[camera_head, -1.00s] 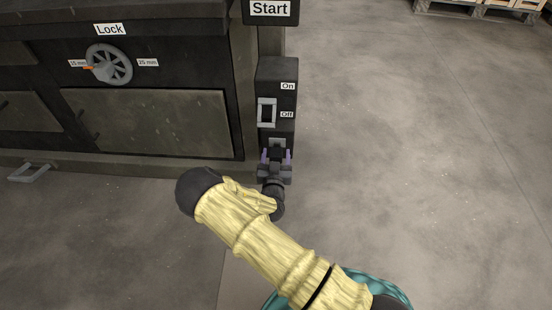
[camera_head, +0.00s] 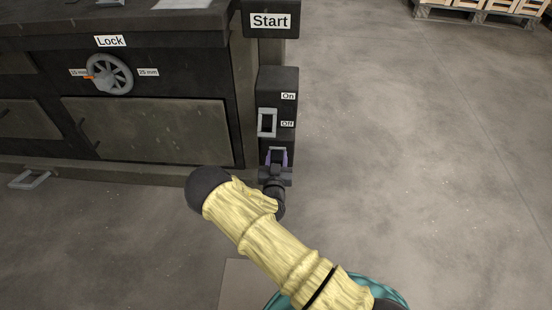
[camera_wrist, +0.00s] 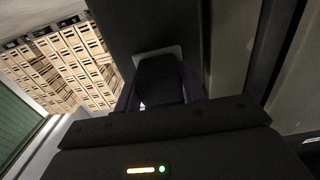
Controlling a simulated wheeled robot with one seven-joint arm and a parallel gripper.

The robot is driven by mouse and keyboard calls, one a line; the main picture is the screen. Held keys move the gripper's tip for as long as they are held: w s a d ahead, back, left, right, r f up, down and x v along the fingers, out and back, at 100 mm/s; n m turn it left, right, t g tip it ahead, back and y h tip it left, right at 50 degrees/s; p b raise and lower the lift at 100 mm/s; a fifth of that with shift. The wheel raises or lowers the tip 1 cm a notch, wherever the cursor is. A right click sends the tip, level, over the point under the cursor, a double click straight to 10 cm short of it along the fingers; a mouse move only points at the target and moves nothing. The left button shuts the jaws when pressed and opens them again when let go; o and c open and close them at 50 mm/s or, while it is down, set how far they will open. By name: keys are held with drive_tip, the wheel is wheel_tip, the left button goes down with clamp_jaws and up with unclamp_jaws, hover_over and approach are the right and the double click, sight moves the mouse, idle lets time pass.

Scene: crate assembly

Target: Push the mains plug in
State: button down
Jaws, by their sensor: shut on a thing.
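My gripper (camera_head: 277,159) is at the lower part of the dark switch box, below the On/Off switch. Its purple-edged fingers are shut on the dark mains plug (camera_wrist: 160,80), which sits between them in the wrist view. A light grey socket frame (camera_head: 278,149) shows just above the fingers, and it also shows behind the plug in the wrist view (camera_wrist: 174,50). The plug's front end is at the socket frame. Its pins are hidden, so I cannot tell how deep it sits.
The switch box (camera_head: 290,80) carries a grey On/Off switch (camera_head: 267,122), with a Start panel (camera_head: 271,20) above. A dark machine (camera_head: 200,60) with a Lock handwheel (camera_head: 109,74) stands left. The floor at right is clear up to pallets with crates (camera_head: 480,12).

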drive_tip(key=c, duration=0.8)
unclamp_jaws()
drive_tip(key=shift+w, duration=0.3)
drive_tip(key=shift+c, duration=0.2)
drive_tip(key=shift+s, duration=0.15)
drive_tip(key=shift+s, duration=0.25)
drive_tip(key=s+p, duration=0.8)
drive_tip(key=s, duration=0.8)
drive_tip(key=shift+s+a+p, duration=0.3)
